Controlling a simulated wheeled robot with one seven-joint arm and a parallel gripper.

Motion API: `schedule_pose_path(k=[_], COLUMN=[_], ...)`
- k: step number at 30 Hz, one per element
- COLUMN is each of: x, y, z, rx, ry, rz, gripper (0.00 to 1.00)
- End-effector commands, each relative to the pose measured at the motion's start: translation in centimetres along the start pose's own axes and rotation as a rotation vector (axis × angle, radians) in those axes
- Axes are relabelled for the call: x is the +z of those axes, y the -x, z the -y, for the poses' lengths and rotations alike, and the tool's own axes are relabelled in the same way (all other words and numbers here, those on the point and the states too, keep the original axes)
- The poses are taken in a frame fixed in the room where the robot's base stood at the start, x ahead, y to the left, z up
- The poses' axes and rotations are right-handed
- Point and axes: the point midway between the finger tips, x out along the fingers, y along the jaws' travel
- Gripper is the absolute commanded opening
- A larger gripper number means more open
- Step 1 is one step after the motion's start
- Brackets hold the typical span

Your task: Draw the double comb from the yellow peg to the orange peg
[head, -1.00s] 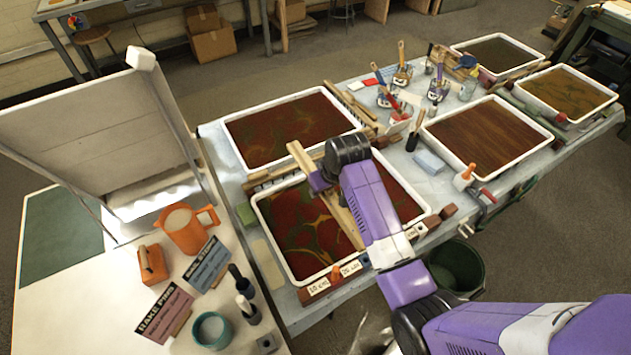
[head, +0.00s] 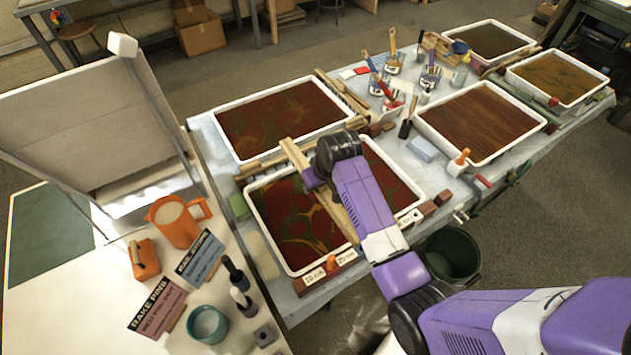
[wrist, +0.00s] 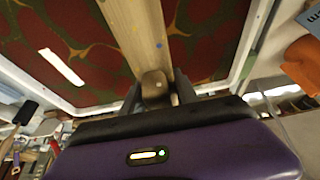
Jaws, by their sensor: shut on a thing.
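My gripper (head: 314,180) is shut on the double comb (head: 291,156), a long pale wooden bar lying across the near marbling tray (head: 262,237). In the wrist view the fingers (wrist: 158,92) close on a tan wooden grip (wrist: 155,84), and the comb's bar (wrist: 137,32) runs away from them. The tray holds dark red and green paint with yellow veins. The orange peg (head: 332,262) stands at the tray's front edge beside paper scale labels (head: 314,275). I cannot make out the yellow peg; my arm covers part of that edge. The comb's teeth are not visible.
A second red tray (head: 230,148) lies behind, with wooden bars along its edge. A brown tray (head: 425,118) and a blue sponge (head: 422,149) are to the right. An orange jug (head: 173,222) stands on the left table. A dark green bin (head: 452,255) stands below the bench.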

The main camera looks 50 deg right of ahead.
Motion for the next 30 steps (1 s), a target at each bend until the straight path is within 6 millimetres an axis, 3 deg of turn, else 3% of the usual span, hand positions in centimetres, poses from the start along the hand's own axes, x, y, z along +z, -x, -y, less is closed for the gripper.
schedule_pose_path(k=[18, 30], x=[1.5, 1.7], y=[-3.7, -4.2], z=[0.0, 0.0], rx=[0.0, 0.0], ry=[0.0, 0.0], rz=[-0.001, -0.002], gripper=[0.04, 0.04])
